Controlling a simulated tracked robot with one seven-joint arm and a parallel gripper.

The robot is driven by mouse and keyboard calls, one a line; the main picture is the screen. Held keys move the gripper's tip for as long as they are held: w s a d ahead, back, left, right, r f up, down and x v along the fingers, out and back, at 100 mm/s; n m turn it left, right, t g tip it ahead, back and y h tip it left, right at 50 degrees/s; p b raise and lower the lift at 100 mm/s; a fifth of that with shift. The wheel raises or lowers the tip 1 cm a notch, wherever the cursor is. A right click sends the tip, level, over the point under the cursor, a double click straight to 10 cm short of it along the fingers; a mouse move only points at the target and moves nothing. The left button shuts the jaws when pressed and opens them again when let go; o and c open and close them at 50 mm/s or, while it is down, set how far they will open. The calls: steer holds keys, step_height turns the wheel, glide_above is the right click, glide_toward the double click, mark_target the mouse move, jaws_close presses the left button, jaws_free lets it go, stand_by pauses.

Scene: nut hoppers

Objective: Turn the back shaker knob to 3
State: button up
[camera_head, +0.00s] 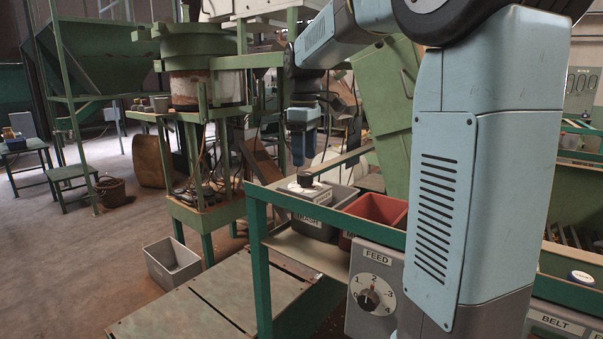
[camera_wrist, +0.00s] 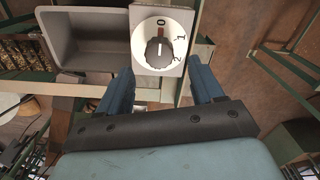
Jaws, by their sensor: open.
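A black knob (camera_wrist: 159,53) sits on a round white dial in the wrist view. The digits 0, 1 and 2 show, and a 3 cannot be made out. The knob's light line lies toward the 0, with a red mark beside it. No name for this knob is readable. My gripper (camera_wrist: 161,75) is open, with one blue finger on each side below the knob and nothing between them. In the head view my gripper (camera_head: 301,165) points down just above a dark knob (camera_head: 305,180) on a white plate. I cannot tell if they touch.
A grey bin (camera_head: 340,196) and a red bin (camera_head: 377,209) stand beside the plate on a green-framed stand. A FEED knob (camera_head: 369,299) is on its front. A grey bin (camera_wrist: 88,40) lies left of the dial. A grey box (camera_head: 172,262) stands on the floor.

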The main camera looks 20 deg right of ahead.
mark_target(304, 173)
steer(key=shift+f, duration=2.7)
steer(key=c, duration=1)
steer(key=shift+a, duration=0.25)
steer(key=shift+c, duration=0.3)
steer(key=shift+d, duration=0.15)
